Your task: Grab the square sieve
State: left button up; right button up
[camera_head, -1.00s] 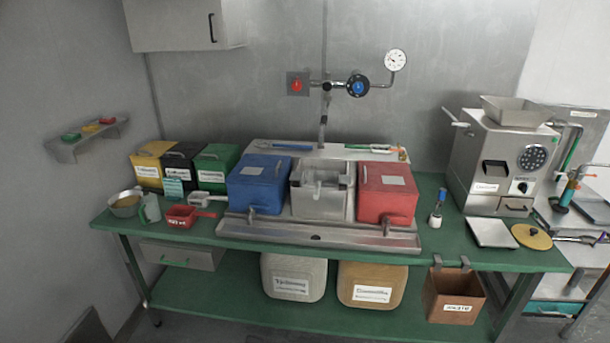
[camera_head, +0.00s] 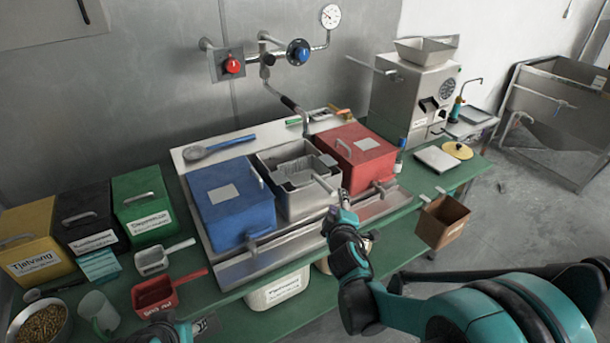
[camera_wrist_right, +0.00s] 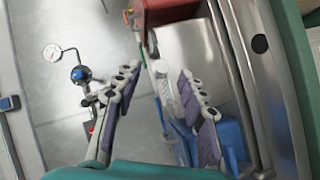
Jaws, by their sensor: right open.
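The square sieve (camera_head: 303,170) is a grey metal basket with a bar-like handle pointing to the lower right. It sits in the open steel basin (camera_head: 285,207) between the blue and red boxes. My right gripper (camera_head: 344,200) is in front of the basin's right side, close to the sieve's handle end; I cannot tell whether they touch. In the right wrist view its two fingers (camera_wrist_right: 162,95) are spread apart with nothing visibly held. A part of my left gripper (camera_head: 203,326) shows at the bottom edge, and its fingers are not clear.
A blue box (camera_head: 222,213) and a red box (camera_head: 362,160), both with taps, flank the basin. A red scoop (camera_head: 155,294), a white scoop (camera_head: 152,260) and a bowl of beans (camera_head: 40,325) are at left. A grinder (camera_head: 400,95) stands at back right.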

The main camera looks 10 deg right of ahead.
aim_at(322, 185)
jog(key=w+n, duration=0.1)
jog(key=w+a+n+t, duration=0.1)
jog(key=w+a+f+n+y, duration=0.1)
jog(key=shift+w+a+n+t, duration=0.15)
jog(key=shift+w+n+t, duration=0.15)
jog(key=shift+w, duration=0.1)
jog(key=w, duration=0.2)
jog(key=w+b, duration=0.1)
jog(key=w, duration=0.2)
jog(key=w+f, duration=0.1)
jog(key=w, duration=0.1)
jog(key=shift+w+d+b, duration=0.15)
jog(key=shift+d+b, duration=0.1)
jog(key=shift+b, duration=0.15)
pick_arm(q)
jog(key=shift+a+f, duration=0.2)
jog(key=shift+f, duration=0.4)
pick_arm(e)
grip_shut()
